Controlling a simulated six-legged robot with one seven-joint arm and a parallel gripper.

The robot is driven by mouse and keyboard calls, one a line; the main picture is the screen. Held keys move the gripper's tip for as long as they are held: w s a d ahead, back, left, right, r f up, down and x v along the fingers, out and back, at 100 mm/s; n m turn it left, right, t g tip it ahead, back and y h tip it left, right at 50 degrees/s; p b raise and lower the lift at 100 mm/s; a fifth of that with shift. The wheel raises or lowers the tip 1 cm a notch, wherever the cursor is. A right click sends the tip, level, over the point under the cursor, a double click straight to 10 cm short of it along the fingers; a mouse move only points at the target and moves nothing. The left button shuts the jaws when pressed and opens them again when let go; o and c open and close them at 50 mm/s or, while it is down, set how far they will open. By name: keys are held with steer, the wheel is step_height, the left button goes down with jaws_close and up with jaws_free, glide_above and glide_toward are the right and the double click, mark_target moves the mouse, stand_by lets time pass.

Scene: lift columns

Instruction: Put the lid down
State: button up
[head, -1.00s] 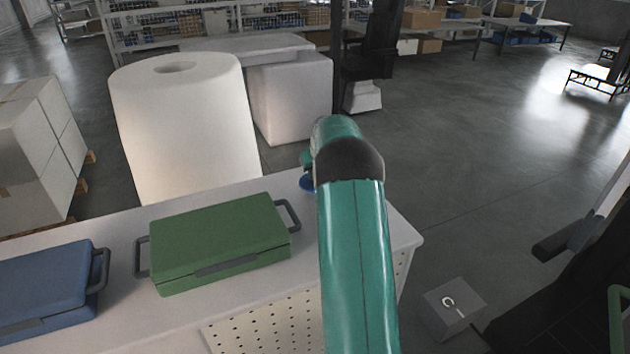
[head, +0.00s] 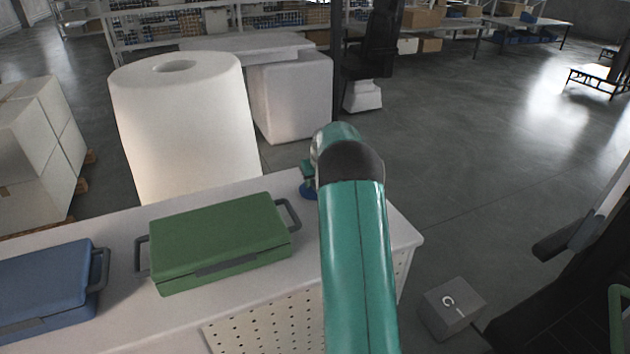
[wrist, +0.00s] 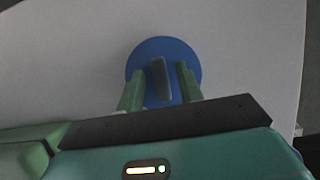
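The lid (wrist: 190,58) is a blue disc with a grey upright handle (wrist: 159,78). It appears to lie flat on the white table top. In the head view the lid (head: 309,193) shows only as a small blue patch, with my arm hiding part of it. My gripper (wrist: 160,82) has one green finger on each side of the handle, with a visible gap on both sides. It is open around the handle and holds nothing. In the head view my gripper (head: 307,174) is directly above the lid, mostly hidden by my arm.
A green case (head: 220,238) and a blue case (head: 45,288) lie on the white table (head: 180,318), left of the lid. A large white roll (head: 185,130) stands behind the table. A grey box (head: 452,308) is on the floor at right.

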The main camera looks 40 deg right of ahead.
steer(key=v, duration=1.2)
steer(key=s+a+r+n, duration=0.4)
steer(key=a+n, duration=0.2)
steer(key=a, duration=0.3)
steer(key=s+a+r+n, duration=0.3)
steer(key=a+r+n, duration=0.2)
steer(key=a+n, duration=0.3)
steer(key=s+a+r+n, duration=0.4)
steer(key=a+n, duration=0.1)
steer(key=a, duration=0.5)
steer(key=s+a+f+n, duration=0.2)
steer(key=s+a+n, duration=0.5)
steer(key=s+n, duration=0.2)
steer(key=s+a+f+n+t+y, duration=0.1)
steer(key=s+a+n, duration=0.7)
steer(key=s+n, duration=0.2)
steer(key=shift+s+f+n, duration=0.3)
steer(key=shift+f+n, duration=0.05)
steer(key=shift+n, duration=0.25)
